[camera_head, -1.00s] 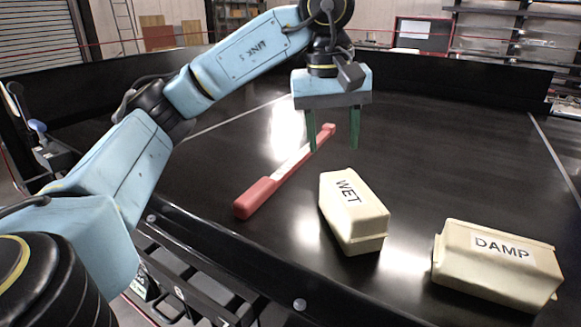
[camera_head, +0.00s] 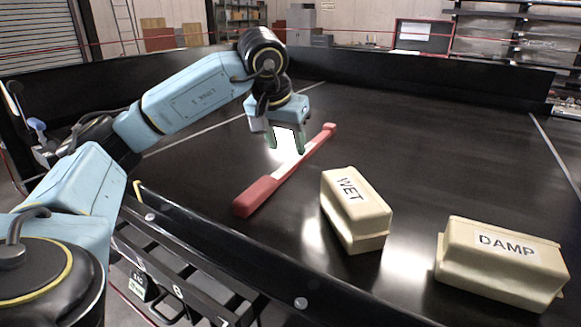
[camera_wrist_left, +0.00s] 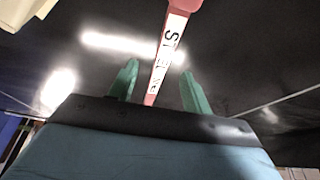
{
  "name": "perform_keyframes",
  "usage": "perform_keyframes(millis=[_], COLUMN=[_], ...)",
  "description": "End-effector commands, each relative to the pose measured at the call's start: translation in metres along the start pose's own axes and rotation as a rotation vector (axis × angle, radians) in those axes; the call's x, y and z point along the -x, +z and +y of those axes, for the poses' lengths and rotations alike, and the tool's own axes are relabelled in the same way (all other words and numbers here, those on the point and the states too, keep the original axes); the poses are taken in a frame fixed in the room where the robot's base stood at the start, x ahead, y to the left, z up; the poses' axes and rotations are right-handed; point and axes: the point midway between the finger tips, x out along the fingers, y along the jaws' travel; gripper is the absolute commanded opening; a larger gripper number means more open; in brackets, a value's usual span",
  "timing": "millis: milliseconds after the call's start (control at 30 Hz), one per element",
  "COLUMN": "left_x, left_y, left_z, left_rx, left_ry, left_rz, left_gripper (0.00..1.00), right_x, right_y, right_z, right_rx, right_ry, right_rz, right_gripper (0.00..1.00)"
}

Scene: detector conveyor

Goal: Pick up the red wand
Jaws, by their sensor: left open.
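The red wand (camera_head: 262,190) lies slantwise on the black conveyor, its thick red end toward the near left and a white middle section toward the far end. In the left wrist view the wand (camera_wrist_left: 183,6) shows its lettered white section running between the fingers from the top. My left gripper (camera_head: 287,150) is open and empty, above the wand's white part. Its green fingers (camera_wrist_left: 161,84) stand on either side of the wand in the wrist view; the exact height above it is hard to tell. My right gripper is not in view.
A cream box marked WET (camera_head: 357,222) stands right of the wand's near end. A cream box marked DAMP (camera_head: 500,272) stands further right. The black conveyor (camera_head: 430,130) is clear behind them, with raised dark side walls (camera_head: 480,74).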

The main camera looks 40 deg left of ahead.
Motion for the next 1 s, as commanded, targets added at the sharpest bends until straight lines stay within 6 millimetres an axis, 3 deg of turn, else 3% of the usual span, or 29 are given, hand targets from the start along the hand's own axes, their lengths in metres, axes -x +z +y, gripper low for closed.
perform_keyframes(millis=[233,500,800,1000], left_x=[-0.019,-0.056,-0.061,-0.061], left_y=[-0.001,-0.003,-0.003,-0.003], left_z=[-0.003,-0.008,-0.008,-0.008], left_rx=[0.001,0.001,0.0,0.0], left_ry=[-0.002,0.0,0.0,0.0], left_rz=[-0.002,-0.001,0.001,0.001], left_gripper=[0.49,0.49,0.49,0.23], right_x=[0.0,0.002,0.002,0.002], right_y=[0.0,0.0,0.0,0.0], right_z=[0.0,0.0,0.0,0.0], right_rx=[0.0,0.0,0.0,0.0], right_ry=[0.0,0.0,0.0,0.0], right_rz=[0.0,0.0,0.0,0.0], right_gripper=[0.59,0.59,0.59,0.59])
